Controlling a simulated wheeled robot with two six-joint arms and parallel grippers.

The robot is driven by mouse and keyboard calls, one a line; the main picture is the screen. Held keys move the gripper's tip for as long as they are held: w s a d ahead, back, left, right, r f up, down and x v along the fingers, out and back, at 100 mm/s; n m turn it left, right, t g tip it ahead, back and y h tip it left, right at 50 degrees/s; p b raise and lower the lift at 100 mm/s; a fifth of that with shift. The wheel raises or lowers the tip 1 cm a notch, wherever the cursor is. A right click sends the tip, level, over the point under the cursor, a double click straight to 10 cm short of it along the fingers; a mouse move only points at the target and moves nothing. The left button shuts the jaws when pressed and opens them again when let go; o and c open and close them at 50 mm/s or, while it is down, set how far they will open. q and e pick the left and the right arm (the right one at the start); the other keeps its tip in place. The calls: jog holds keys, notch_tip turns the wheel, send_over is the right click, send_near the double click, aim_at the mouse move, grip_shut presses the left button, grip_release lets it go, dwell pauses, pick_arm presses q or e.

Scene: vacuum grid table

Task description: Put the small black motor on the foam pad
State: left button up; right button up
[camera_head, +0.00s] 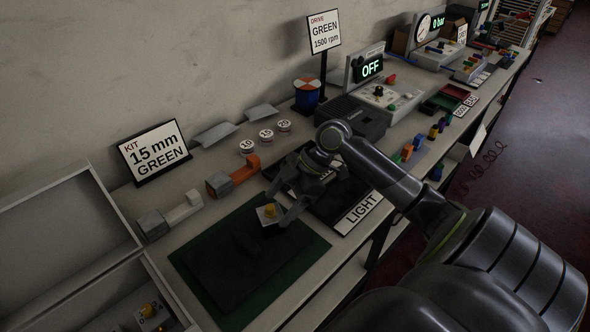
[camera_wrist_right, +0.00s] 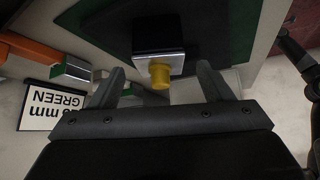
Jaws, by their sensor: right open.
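The small black motor (camera_head: 269,215) has a silver face and a yellow piece on its end. It appears to stand upright at the far right part of the dark foam pad (camera_head: 222,278), which lies on a green mat (camera_head: 318,247). My right gripper (camera_head: 279,204) is open around the motor. In the right wrist view the motor (camera_wrist_right: 158,50) sits between the two spread fingers (camera_wrist_right: 161,75), with a gap on each side. Whether its base touches the pad is hard to tell. My left gripper is not in view.
A "15 mm GREEN" sign (camera_head: 153,150) stands by the wall. Grey and orange blocks (camera_head: 233,176) lie behind the mat. A black tray with a "LIGHT" label (camera_head: 358,213) is close on the right. An open grey case (camera_head: 70,225) is at the left.

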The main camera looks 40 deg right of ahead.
jog(key=shift+v, duration=2.9)
